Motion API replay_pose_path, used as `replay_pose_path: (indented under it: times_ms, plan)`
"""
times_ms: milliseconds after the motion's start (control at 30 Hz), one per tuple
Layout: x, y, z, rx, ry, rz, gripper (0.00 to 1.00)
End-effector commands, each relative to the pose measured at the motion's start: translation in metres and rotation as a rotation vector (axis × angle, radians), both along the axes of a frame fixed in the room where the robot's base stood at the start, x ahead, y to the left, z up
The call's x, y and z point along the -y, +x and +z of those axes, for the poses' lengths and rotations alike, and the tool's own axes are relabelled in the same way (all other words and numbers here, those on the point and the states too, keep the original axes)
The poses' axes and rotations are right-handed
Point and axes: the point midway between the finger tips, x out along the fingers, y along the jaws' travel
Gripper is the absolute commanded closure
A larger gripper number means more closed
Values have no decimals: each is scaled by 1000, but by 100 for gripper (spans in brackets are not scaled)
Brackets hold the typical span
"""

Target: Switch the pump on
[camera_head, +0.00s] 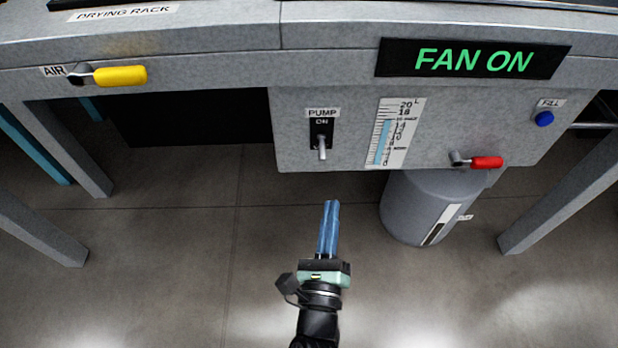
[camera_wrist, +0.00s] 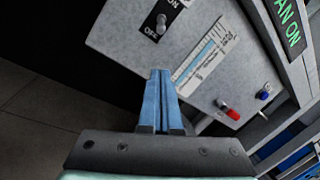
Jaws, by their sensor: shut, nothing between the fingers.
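The pump switch (camera_head: 322,147) is a small metal lever on a black plate marked ON at the top, under a PUMP label on the grey front panel. The lever hangs down in the head view and covers the lower part of the plate. In the wrist view the switch (camera_wrist: 161,22) shows at the top, with ON and OFF marks. My gripper (camera_head: 332,203) has its blue fingers together and empty, below and in front of the switch, apart from it. The fingertips (camera_wrist: 160,72) point toward the panel in the wrist view.
Right of the switch is a level gauge (camera_head: 396,133), then a red-handled valve (camera_head: 486,162) and a blue FILL button (camera_head: 544,118). A yellow AIR handle (camera_head: 120,76) is upper left. A FAN ON display (camera_head: 474,60) is above. A grey tank (camera_head: 428,208) stands below the panel.

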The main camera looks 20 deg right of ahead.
Motion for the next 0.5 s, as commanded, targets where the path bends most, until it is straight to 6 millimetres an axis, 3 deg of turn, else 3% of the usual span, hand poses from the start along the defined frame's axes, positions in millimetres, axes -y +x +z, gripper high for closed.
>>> replay_pose_path:
  times_ms: [100,500]
  plan:
    - [2,-6,-13,3,29,-10,100]
    - [3,-4,-12,3,33,-10,100]
